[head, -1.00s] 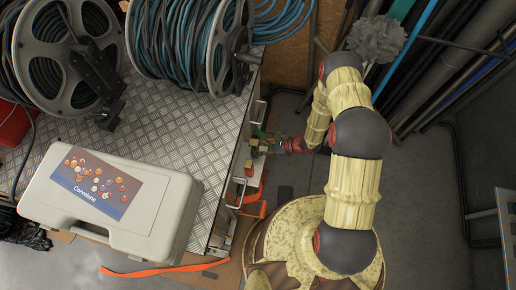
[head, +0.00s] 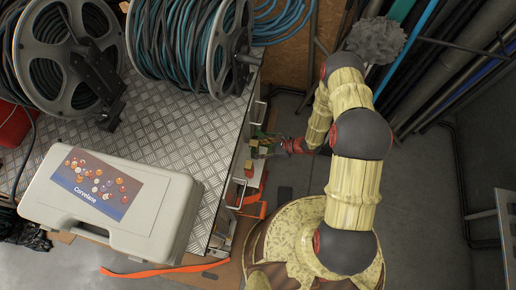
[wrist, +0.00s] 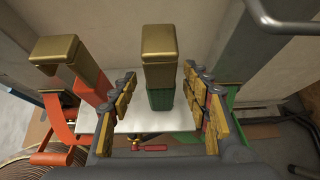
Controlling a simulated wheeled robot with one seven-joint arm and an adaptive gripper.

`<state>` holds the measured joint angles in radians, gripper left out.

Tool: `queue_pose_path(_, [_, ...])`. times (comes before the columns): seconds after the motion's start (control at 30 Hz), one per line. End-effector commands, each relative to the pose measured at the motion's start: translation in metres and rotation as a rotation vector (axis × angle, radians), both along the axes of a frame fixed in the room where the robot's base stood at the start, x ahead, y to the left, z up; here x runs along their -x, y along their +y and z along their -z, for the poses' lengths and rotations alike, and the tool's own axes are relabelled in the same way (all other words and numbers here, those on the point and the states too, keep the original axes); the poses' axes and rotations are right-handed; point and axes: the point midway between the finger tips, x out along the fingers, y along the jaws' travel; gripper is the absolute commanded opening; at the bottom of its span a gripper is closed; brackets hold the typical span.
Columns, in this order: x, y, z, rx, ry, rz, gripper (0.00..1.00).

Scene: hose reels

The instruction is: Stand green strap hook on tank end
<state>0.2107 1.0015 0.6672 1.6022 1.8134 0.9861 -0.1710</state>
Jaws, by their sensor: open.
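The green strap hook (wrist: 160,98) stands upright in the wrist view, a green body under a squared brass top. My gripper (wrist: 160,110) is open, with one padded finger on each side of the hook and visible gaps between them. In the head view my gripper (head: 268,144) is at the right side of the metal bench, where the hook is small and partly hidden. A pale flat plate (wrist: 135,120) lies behind and below the fingers. I cannot tell which surface is the tank end.
An orange strap hook (wrist: 88,92) with a brass top stands left of my gripper. A red-handled valve (wrist: 150,147) is below. A metal handle (wrist: 270,20) is at upper right. The bench (head: 190,130) holds hose reels (head: 190,40) and a grey case (head: 110,205).

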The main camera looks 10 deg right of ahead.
Motion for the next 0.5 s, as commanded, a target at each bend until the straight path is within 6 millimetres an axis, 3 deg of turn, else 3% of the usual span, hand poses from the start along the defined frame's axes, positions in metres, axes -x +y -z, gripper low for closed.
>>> queue_pose_path(0.5, [0.028, -0.076, -0.058, 0.000, 0.000, 0.006, 0.48])
